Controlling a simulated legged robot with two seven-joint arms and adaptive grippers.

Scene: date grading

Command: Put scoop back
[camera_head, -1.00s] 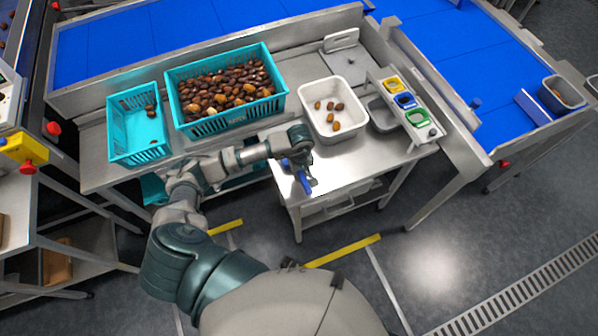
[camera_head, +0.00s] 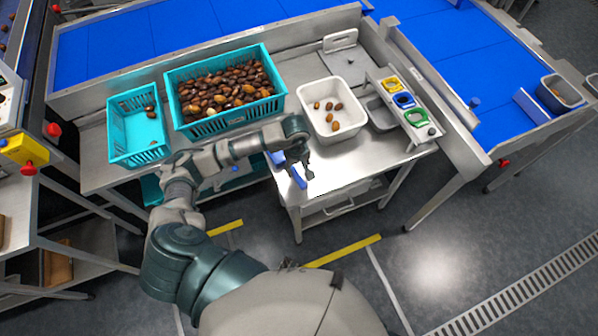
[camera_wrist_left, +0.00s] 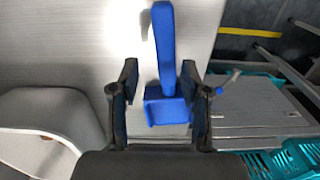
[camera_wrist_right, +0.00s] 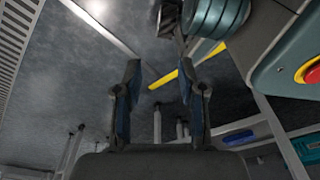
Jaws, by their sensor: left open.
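The blue scoop (camera_head: 297,178) lies on the bare steel table near its front edge, in front of the white tub. In the left wrist view the scoop's handle (camera_wrist_left: 165,45) points away and its boxy bowl (camera_wrist_left: 168,112) lies between my fingers. My left gripper (camera_head: 308,172) is just above the scoop; it also shows in the left wrist view (camera_wrist_left: 160,80) with its fingers apart on either side. I see no finger clearly touching the scoop. My right gripper (camera_wrist_right: 161,75) shows only in its own wrist view, open and empty above the floor.
The white tub (camera_head: 344,137) holds several dates. To its right stands a holder with yellow, blue and green rings (camera_head: 405,100). A full teal crate (camera_head: 235,120) and a nearly empty teal crate (camera_head: 122,150) stand left. Table is clear right of the scoop.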

